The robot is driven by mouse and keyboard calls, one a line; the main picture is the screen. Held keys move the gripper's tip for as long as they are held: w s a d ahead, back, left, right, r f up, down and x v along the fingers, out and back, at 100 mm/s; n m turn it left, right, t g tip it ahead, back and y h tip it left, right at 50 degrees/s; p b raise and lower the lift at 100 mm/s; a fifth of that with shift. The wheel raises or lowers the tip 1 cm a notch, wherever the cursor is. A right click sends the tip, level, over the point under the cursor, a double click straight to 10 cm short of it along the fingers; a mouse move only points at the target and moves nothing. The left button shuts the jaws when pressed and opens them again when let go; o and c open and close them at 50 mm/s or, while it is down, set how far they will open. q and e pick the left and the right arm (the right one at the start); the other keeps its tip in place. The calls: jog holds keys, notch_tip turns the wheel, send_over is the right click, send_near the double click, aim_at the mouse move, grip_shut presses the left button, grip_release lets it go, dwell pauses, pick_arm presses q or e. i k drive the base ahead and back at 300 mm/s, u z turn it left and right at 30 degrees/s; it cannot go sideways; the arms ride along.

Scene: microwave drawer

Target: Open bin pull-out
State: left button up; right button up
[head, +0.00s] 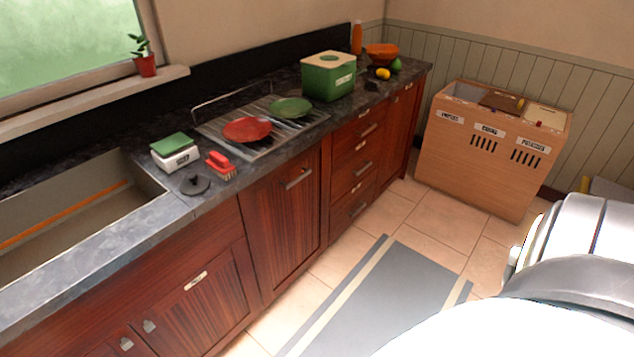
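A tall dark-red wooden front (275,232) with one metal bar handle (297,179) near its top edge is the likely bin pull-out. It sits under the counter, between the sink cabinet and a stack of drawers, and looks shut and flush with its neighbours. No bin inside is visible. Neither of my grippers is in view. A white rounded part at the lower right looks like my own body or arm, and it hides some of the floor.
The sink cabinet (195,305) is left and the drawers (354,170) are right. The counter holds a red plate (247,129), green plate (290,107) and green box (328,76). A grey mat (385,300) lies in front. A wooden vegetable bin (490,165) stands at the back right.

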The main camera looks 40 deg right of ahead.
aim_at(284, 213)
jog(key=z, duration=0.15)
jog(key=i, duration=0.1)
jog(key=z, duration=1.1)
